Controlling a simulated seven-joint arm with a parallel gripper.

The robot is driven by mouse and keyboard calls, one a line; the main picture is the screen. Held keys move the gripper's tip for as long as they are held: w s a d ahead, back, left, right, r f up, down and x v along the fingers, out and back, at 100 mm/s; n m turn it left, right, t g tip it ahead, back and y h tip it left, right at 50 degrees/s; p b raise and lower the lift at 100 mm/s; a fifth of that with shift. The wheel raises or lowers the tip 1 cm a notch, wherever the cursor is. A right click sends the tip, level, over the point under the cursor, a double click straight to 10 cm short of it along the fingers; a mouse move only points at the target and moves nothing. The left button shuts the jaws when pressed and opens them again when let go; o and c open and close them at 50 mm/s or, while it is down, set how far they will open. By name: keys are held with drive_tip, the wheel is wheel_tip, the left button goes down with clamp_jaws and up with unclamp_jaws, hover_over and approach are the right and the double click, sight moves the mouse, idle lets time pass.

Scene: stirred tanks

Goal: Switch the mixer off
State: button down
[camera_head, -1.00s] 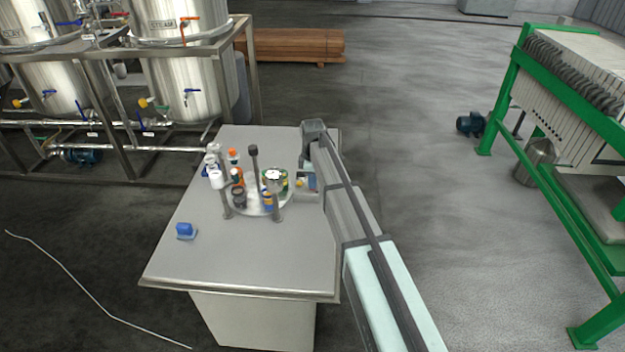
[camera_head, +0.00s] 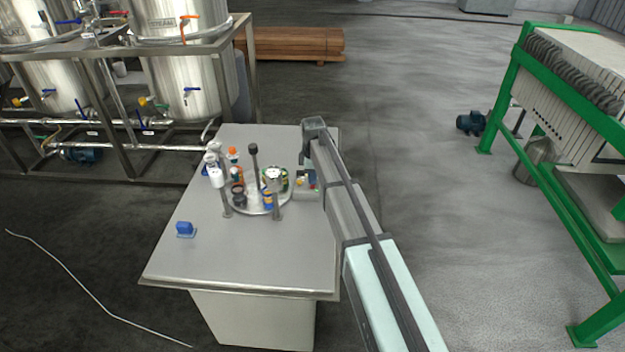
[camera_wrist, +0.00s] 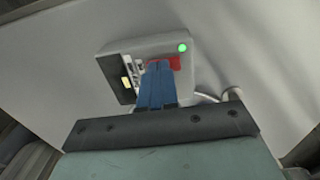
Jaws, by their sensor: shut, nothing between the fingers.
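The mixer's grey control box (camera_wrist: 150,58) stands on the table in the wrist view. It has a lit green lamp (camera_wrist: 182,48), a red control (camera_wrist: 174,63) and a yellow part (camera_wrist: 127,83) on its dark side. My gripper (camera_wrist: 158,66) has its blue fingers shut and empty, over the box face and partly hiding the red control. Whether the fingertips touch it, I cannot tell. In the head view the box (camera_head: 306,195) sits right of the round mixer carousel (camera_head: 245,206), partly hidden under my arm's end.
The grey table (camera_head: 240,255) also bears a small blue object (camera_head: 185,229) at front left. The carousel carries several bottles and posts close to the box. A pale cable or hose shows beside the box in the wrist view.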

sight(313, 186)
drive_tip(key=shift+r, duration=0.2)
wheel_tip(313, 186, up, 14)
drive_tip(key=s, duration=0.1)
drive_tip(key=shift+s+f, duration=0.15)
drive_tip(key=shift+s, duration=0.25)
idle(0.5)
